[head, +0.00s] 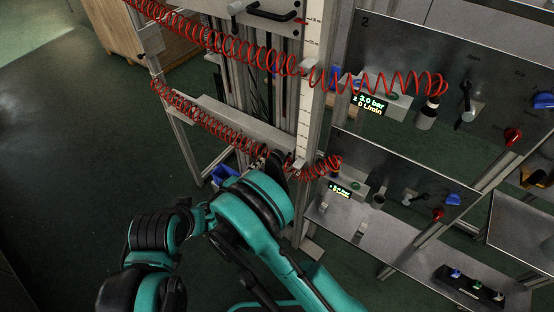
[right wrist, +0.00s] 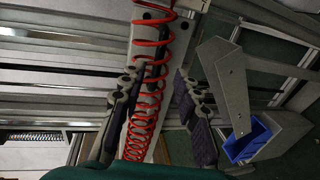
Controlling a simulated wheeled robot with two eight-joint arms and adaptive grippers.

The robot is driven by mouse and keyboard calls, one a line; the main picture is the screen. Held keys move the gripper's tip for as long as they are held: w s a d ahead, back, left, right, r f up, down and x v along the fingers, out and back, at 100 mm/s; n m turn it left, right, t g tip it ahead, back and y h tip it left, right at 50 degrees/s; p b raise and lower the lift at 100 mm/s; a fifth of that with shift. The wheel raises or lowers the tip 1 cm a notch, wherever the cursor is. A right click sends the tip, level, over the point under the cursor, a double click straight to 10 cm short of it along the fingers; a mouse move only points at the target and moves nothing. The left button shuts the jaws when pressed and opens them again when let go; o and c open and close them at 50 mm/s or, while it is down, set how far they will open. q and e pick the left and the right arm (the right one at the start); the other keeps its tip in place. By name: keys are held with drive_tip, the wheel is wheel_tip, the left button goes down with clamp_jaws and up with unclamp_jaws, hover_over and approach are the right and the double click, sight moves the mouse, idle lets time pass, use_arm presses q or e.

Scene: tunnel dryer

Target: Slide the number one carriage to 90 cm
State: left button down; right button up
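The lower carriage (head: 245,122), a grey crossbar on the upright rails, sits low on the frame beside the panel that seems marked 1; I see no number on it. A red coiled hose runs across it. The white scale (head: 307,95) stands upright at its right; its marks are too small to read surely. My right gripper (head: 274,160) is at the carriage's front, partly hidden by my arm. In the right wrist view its fingers (right wrist: 156,108) are spread on either side of the red hose (right wrist: 148,95) and a dark handle (right wrist: 154,72) behind it. My left gripper is not in view.
An upper carriage with a black handle (head: 272,12) is at the top. Red hoses (head: 235,48) hang across the frame. Valve panels (head: 480,75) with knobs and displays stand right. A blue bin (head: 223,174) is behind the frame. Open floor lies left.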

sight(271, 157)
drive_tip(key=b+x, duration=0.2)
drive_tip(key=x, duration=0.5)
drive_tip(key=shift+w+d, duration=0.1)
drive_tip(key=shift+r, duration=0.1)
clamp_jaws()
